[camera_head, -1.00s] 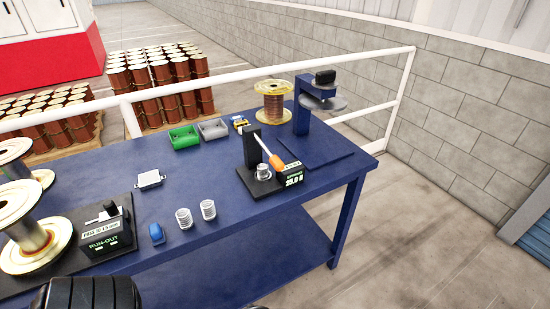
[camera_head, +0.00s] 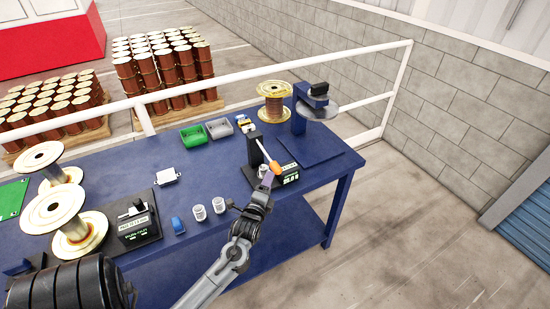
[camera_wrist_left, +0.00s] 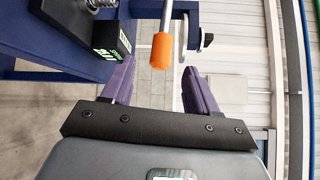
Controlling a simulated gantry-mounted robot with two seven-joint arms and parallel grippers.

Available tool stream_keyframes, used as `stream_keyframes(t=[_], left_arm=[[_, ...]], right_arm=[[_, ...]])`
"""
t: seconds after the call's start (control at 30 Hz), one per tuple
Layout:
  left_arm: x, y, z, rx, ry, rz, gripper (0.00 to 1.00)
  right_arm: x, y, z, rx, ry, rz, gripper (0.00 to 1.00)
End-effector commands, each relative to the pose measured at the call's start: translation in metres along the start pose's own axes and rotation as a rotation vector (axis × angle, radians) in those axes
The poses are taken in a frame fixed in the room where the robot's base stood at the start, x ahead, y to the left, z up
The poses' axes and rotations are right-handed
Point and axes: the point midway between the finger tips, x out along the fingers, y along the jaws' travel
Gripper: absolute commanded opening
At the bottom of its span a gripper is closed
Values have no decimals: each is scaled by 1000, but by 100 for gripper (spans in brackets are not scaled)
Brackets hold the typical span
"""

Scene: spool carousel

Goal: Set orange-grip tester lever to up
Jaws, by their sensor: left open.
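The tester (camera_head: 254,150) is a black post on a black base with a lit display box (camera_head: 289,175). Its metal lever (camera_head: 265,151) slants down to the right from the post and ends in an orange grip (camera_head: 275,167). The grip also shows in the left wrist view (camera_wrist_left: 161,51). My left gripper (camera_head: 268,180) is open just in front of the orange grip. In the left wrist view its purple fingers (camera_wrist_left: 158,70) stand apart, with the grip between their lines near the tips; contact is not visible. My right gripper is not in view.
Two small silver coils (camera_head: 209,209) and a blue piece (camera_head: 178,225) lie left of my arm, near a run-out box (camera_head: 138,225). Green (camera_head: 193,136) and grey (camera_head: 219,128) bins, a copper spool (camera_head: 274,104) and a blue stand (camera_head: 300,112) are behind.

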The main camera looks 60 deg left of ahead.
Motion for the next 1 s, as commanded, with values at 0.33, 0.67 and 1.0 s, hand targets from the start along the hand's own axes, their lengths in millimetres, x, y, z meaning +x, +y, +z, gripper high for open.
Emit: stream_keyframes(t=[0.33,0.67,1.0], left_arm=[[44,-4,-1,-3,0,-4,59],[91,-4,-1,-3,1,-4,59],[106,-3,-1,-3,2,-2,59]], right_arm=[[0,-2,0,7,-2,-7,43],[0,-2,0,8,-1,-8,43],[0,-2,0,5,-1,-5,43]])
